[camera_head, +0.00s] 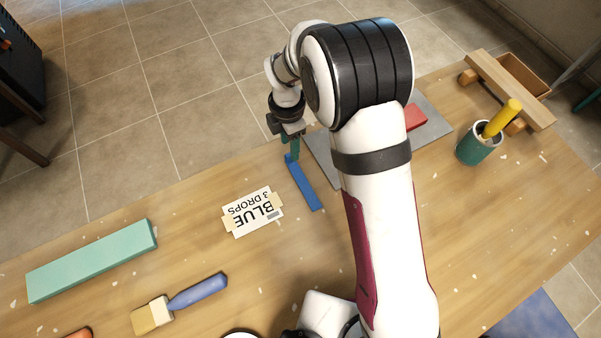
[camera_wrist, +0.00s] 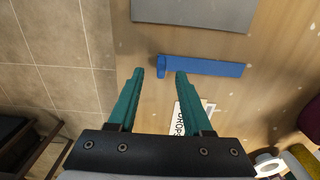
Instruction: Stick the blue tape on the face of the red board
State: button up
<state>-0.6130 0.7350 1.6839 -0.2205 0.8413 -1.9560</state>
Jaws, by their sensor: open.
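The blue tape (camera_head: 304,187) is a flat strip lying on the wooden table, with a small raised part at its far end. It also shows in the wrist view (camera_wrist: 210,67). My gripper (camera_head: 291,155) is open, pointing down at that far end. In the wrist view, the tape's left end shows just beyond and between the teal fingertips (camera_wrist: 160,72). I cannot tell whether they touch it. The red board (camera_head: 415,116) lies on a grey plate (camera_head: 433,125) to the right. My arm hides most of both. The red board is not visible in the wrist view.
A card reading "BLUE 3 DROPS" (camera_head: 253,212) lies left of the tape. Further left are a teal block (camera_head: 92,260) and a brush (camera_head: 180,303). A green cup (camera_head: 478,144) and a wooden frame (camera_head: 510,88) stand at the right. The table's far edge is near my gripper.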

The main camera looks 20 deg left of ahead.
aim_at(303, 180)
jog(key=f, duration=0.3)
jog(key=shift+s, duration=0.2)
jog(key=shift+c, duration=0.3)
grip_shut()
dwell(0.8)
